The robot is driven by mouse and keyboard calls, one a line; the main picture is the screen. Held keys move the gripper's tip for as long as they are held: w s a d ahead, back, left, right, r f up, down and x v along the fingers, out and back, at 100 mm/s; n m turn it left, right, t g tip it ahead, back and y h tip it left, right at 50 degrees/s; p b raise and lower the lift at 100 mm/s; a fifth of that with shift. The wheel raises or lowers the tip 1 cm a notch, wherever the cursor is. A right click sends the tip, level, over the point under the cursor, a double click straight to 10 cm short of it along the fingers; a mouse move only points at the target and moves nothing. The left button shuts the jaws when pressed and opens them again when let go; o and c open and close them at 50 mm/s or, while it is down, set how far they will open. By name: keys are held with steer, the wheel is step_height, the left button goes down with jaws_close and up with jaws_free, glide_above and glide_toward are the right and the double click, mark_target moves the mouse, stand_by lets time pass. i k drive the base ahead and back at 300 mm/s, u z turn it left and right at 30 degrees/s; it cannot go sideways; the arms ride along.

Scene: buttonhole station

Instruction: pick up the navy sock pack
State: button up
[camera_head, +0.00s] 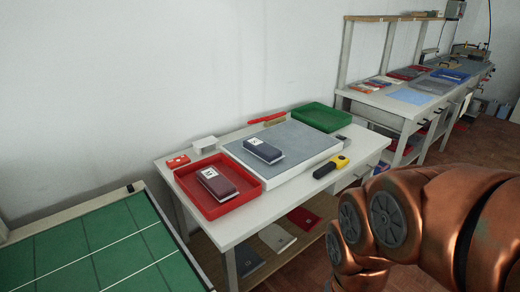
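A dark navy pack (263,152) with a white label lies flat on the grey-topped white platform (291,148) on the white table. It looks like the navy sock pack. A second, dark maroon pack (217,184) with a white label lies in the red tray (188,192) to its left. My copper-coloured arm fills the lower right of the view, apart from the packs. My gripper is outside the view.
A green tray (320,117) stands at the table's back right. A yellow-and-black tool (331,167) lies right of the platform. A small red box (177,161) and a red-handled brush (268,118) lie along the back. A green gridded table (95,249) stands at left.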

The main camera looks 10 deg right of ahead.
mark_target(265, 152)
steer(key=z, duration=1.25)
steer(key=i, duration=1)
steer(key=u, duration=2.4)
